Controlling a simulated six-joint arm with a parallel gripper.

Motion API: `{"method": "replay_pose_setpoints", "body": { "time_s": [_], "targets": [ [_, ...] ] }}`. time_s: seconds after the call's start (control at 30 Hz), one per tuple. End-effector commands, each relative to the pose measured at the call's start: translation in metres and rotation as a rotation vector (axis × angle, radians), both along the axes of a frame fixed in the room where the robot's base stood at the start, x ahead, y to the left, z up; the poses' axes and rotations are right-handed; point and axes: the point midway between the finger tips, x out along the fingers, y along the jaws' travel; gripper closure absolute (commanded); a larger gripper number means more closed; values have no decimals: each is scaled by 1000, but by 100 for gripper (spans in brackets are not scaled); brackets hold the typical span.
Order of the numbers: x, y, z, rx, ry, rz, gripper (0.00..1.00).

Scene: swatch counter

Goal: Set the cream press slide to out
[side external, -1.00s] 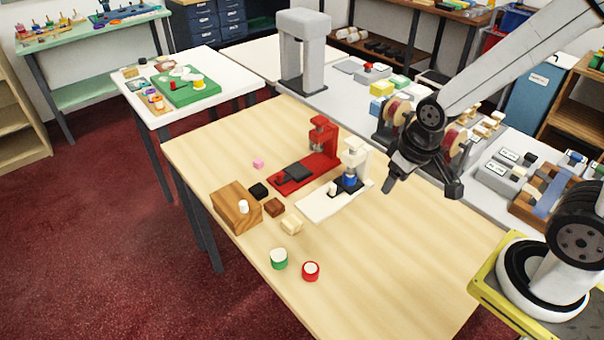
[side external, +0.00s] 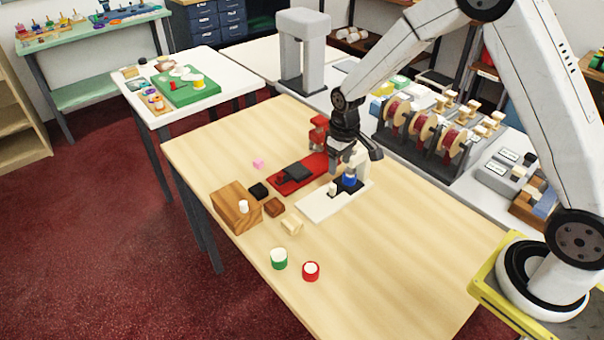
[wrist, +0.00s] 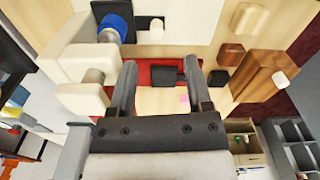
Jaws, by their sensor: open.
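The cream press has a flat base (side external: 318,207) on the wooden table. Its cream head (wrist: 75,65) shows at the left of the wrist view and is mostly hidden by my gripper in the side view. A blue cylinder (side external: 349,180) sits on a black plate by the head. It also shows in the wrist view (wrist: 113,27). A small cream knob (side external: 332,188) stands on the front side of the plate, also seen in the wrist view (wrist: 157,26). My gripper (side external: 354,163) is open and empty, above the press near its head. I cannot tell whether it touches.
A red press (side external: 296,178) stands close behind the cream one. A wooden block (side external: 232,208), small blocks (side external: 273,207) and two round pots (side external: 279,259) (side external: 311,271) lie toward the front. The table's right part is clear. A spool rack (side external: 430,130) stands behind.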

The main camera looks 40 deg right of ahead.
Motion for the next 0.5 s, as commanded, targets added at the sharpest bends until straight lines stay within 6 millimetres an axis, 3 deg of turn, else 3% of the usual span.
{"method": "replay_pose_setpoints", "body": {
  "time_s": [0.2,0.5],
  "targets": [
    [17,-4,-19,0,25,17,36],
    [21,-6,-24,1,32,22,36]
  ]
}}
